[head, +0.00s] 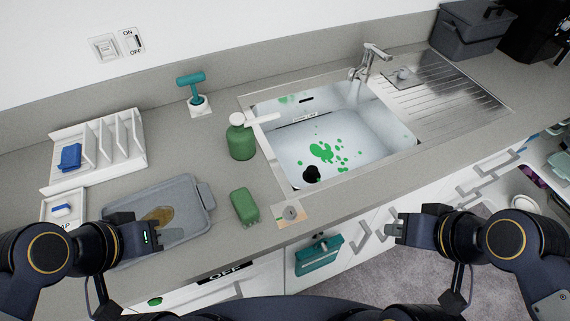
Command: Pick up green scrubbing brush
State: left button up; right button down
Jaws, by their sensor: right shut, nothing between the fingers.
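A green block-shaped item (244,206), which may be the green scrubbing brush, lies on the grey counter between the grey tray and the sink. A teal T-handled tool (191,84) stands upright in a white holder (199,106) at the back of the counter; its lower end is hidden. My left gripper (140,228) is over the grey tray, left of the green block and apart from it; its finger gap is unclear. My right gripper (394,229) is shut and empty in front of the counter, right of the green block.
A green soap bottle (240,140) stands behind the green block, beside the sink (390,138) with green spots inside. The grey tray (190,222) holds a brown stain. A white rack (60,170) with a blue item (69,157) is at left. A teal item (318,254) hangs on the cabinet front.

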aim_at(245, 207)
jog(key=k+l+z, duration=0.15)
jog(key=k+z, duration=0.25)
jog(key=k, duration=0.25)
jog(key=j+z, duration=0.75)
jog(key=k+j+z, duration=0.15)
jog(key=j+z, duration=0.25)
